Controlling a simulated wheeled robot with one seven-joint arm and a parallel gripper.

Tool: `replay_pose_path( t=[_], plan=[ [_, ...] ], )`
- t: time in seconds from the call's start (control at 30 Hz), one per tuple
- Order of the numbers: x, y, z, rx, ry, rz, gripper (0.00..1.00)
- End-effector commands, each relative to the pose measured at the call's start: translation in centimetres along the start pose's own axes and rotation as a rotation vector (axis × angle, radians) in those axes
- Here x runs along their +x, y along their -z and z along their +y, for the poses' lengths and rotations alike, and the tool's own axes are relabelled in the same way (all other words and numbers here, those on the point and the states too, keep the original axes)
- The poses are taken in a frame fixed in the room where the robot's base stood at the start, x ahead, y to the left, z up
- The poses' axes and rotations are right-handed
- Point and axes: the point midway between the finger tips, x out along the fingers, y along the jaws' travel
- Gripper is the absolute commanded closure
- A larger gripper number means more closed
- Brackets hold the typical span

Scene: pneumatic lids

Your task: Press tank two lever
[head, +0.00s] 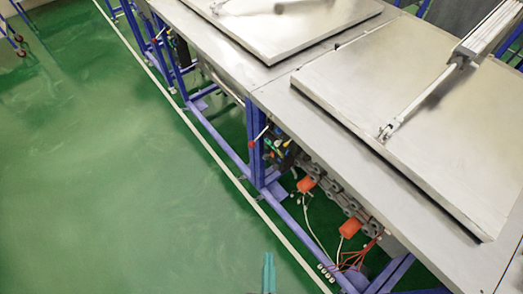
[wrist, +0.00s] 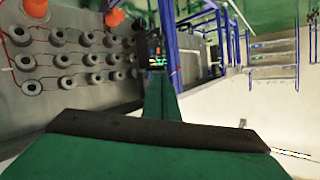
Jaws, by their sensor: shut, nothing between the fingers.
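My gripper (head: 268,272) is shut and empty. Its green fingers point up from the bottom edge of the head view, over the floor beside the near tank. In the wrist view its closed fingers (wrist: 162,95) point away from the camera. A lever with a red knob (head: 251,144) sticks out by the blue post at the corner of the near tank, ahead of my gripper and apart from it. A second red-knobbed lever (head: 154,40) shows by the farther tank. No label shows which tank is two. In the wrist view I cannot make out a lever clearly.
The near tank's metal lid (head: 440,150) is closed, with a pneumatic cylinder (head: 480,35) above it. A farther lid (head: 270,25) is also closed. Blue frame rails (head: 222,150), orange boxes (head: 350,228) and loose wires line the tank's side. The green floor (head: 110,180) at left is clear.

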Motion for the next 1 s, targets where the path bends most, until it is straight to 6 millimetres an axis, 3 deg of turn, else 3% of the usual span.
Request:
replay_pose_path(
  t=[0.03, 0.23, 0.47, 0.7, 0.83, 1.0],
  plan=[
    [2.1, -0.9, 0.8, 0.076, -0.01, -0.009, 1.0],
    [9.5, -3.9, 3.0, 0.406, -0.022, -0.072, 1.0],
    [18.4, -3.9, 3.7, 0.785, 0.046, -0.129, 1.0],
    [26.6, 1.0, 3.0, 1.145, 0.216, -0.174, 1.0],
    [29.4, 4.5, 2.5, 1.283, 0.319, -0.191, 1.0],
    [31.1, 7.6, 2.2, 1.379, 0.411, -0.206, 1.0]
  ],
)
